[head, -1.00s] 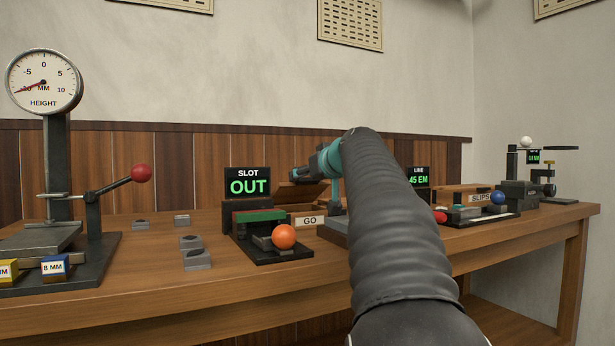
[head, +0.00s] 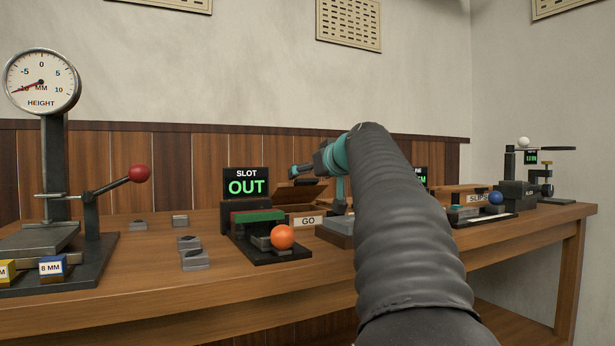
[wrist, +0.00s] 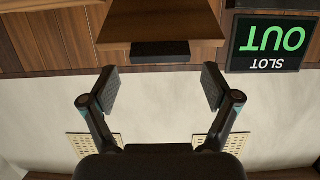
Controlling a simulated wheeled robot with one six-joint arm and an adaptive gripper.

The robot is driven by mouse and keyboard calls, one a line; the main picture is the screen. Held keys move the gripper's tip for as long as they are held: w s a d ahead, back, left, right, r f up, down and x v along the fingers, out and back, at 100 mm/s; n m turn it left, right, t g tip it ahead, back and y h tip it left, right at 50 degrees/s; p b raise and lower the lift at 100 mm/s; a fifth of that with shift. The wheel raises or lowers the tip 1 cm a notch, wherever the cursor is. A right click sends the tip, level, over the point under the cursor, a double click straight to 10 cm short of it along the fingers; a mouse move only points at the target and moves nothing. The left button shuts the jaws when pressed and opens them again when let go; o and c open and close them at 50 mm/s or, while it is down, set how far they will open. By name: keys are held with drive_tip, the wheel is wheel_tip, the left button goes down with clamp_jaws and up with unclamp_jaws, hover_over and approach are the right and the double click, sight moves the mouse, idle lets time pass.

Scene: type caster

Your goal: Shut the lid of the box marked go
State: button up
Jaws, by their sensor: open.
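The box marked GO shows in the head view by its pale GO label (head: 308,221) on the bench, right of the slot display. Its brown wooden lid (head: 300,194) stands raised and tilted above the box. The lid also appears at the top of the wrist view (wrist: 160,20), with a dark bar (wrist: 160,51) along its edge. My gripper (wrist: 160,84) is open and empty, its fingers apart on either side of that bar's line. In the head view my gripper (head: 297,171) is just above the lid, with no clear contact. My arm hides things to its right.
The slot display (head: 246,184) reads OUT, with an orange ball (head: 282,237) on a dark fixture before it. A height gauge (head: 42,82) with a red-knobbed lever (head: 139,174) stands at left. Several small grey blocks lie between. A blue ball (head: 496,198) is at right.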

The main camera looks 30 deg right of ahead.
drive_tip(key=v, duration=0.9)
drive_tip(key=shift+s, duration=0.2)
drive_tip(key=shift+r, duration=0.1)
